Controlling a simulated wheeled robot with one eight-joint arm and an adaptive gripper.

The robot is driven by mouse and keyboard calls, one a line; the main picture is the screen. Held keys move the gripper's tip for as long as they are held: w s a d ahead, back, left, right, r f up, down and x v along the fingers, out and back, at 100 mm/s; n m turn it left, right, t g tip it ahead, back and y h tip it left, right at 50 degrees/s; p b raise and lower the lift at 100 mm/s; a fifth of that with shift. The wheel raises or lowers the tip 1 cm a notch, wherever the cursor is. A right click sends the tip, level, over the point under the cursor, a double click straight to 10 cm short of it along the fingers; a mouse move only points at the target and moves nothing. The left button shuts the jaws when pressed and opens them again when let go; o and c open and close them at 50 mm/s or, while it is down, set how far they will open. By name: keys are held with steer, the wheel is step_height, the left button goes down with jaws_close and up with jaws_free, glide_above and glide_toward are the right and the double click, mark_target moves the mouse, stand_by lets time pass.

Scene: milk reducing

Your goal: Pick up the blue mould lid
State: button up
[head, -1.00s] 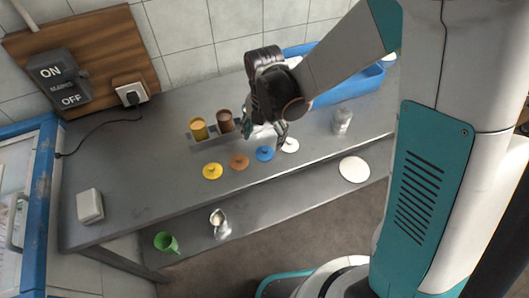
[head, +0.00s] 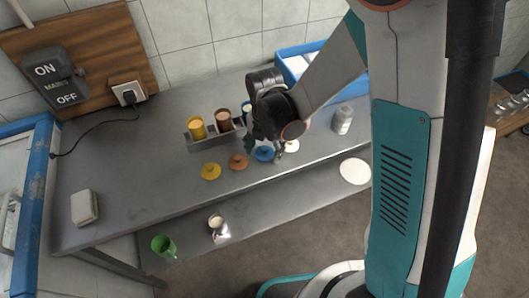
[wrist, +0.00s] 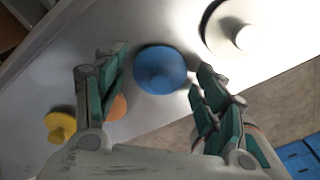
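The blue mould lid (head: 264,154) lies flat on the grey metal table, between the brown lid (head: 238,162) and the white lid (head: 291,146). In the wrist view the blue lid (wrist: 160,68) lies ahead of and between my fingers, its round knob facing me. My gripper (wrist: 158,95) is open and empty, its teal-padded fingers spread to either side of the lid. In the head view my gripper (head: 265,146) hangs just over the blue lid and partly covers it. The exact gap to the lid is hard to judge.
The yellow lid (head: 211,172) lies at the left of the row. A metal holder (head: 190,142) with yellow and brown moulds stands behind. The table's left part is mostly clear.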

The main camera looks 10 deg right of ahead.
steer(key=c, duration=0.4)
